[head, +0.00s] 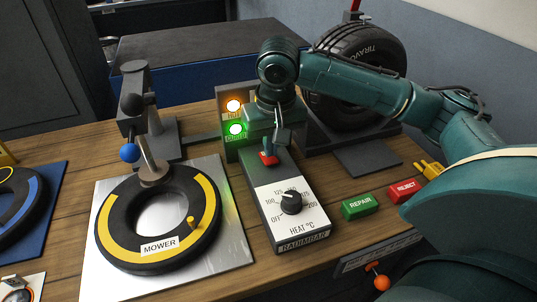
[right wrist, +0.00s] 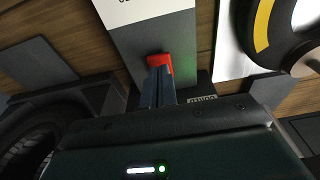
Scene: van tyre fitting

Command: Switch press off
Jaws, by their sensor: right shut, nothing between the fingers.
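The press control box (head: 291,235) is dark grey, with a white HEAT °C plate and a black dial (head: 291,202). A red switch (head: 268,158) sits on its top behind the dial; it also shows in the right wrist view (right wrist: 160,62). My right gripper (head: 272,147) is shut and empty, pointing down at the switch. In the right wrist view its fingertips (right wrist: 160,76) overlap the switch's edge; I cannot tell if they press on it. An orange lamp (head: 234,105) and a green lamp (head: 236,129) glow behind. My left gripper is out of view.
A press arm with a blue ball handle (head: 129,153) stands over a MOWER tyre (head: 115,245) on a metal plate, left of the box. A large tyre (head: 360,70) stands behind my right arm. Green REPAIR (head: 358,206) and red REJECT (head: 405,190) blocks lie to the right.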

